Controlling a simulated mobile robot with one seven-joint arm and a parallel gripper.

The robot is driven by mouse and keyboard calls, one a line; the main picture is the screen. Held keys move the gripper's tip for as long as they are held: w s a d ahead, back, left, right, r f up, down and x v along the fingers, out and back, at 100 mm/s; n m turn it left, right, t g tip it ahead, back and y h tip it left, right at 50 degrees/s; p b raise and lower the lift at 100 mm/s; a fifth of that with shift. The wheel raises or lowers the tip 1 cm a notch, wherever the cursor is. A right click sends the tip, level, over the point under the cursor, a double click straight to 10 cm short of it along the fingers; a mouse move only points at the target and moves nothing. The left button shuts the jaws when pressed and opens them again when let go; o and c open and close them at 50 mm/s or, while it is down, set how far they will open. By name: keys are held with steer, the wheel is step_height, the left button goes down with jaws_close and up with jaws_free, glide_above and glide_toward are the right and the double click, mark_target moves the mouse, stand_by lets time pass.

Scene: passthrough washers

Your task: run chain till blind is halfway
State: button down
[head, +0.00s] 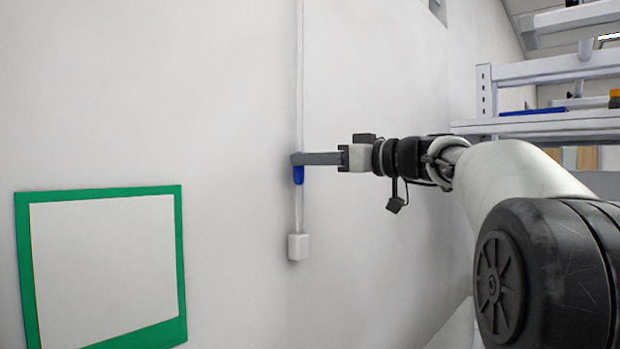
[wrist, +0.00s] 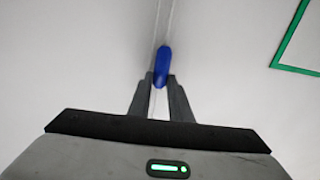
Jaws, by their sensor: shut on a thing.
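A thin white chain (head: 299,80) runs straight down the wall in the head view and ends at a small white box (head: 298,247). A blue piece (head: 298,175) sits on the chain. My gripper (head: 296,160) reaches in from the right and is shut on the blue piece. In the wrist view the blue piece (wrist: 162,66) stands between my two fingertips (wrist: 161,82), with the chain running up beyond it. A green-framed pale panel (head: 105,265), which may be the blind, is at the lower left. Its green edge shows in the wrist view (wrist: 290,35).
White shelving (head: 540,125) stands at the right behind my arm, with a blue item (head: 533,112) and an orange item (head: 614,98) on it. The wall (head: 230,100) around the chain is bare.

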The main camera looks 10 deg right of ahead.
step_height(320, 180, up, 14)
steer(key=p, duration=0.6)
steer(key=shift+f, duration=0.1)
steer(key=c, duration=1.6)
jaws_free()
steer(key=shift+f, duration=0.1)
steer(key=b+v, duration=0.2)
steer(key=v, duration=1.5)
steer(key=shift+s+d, duration=0.15)
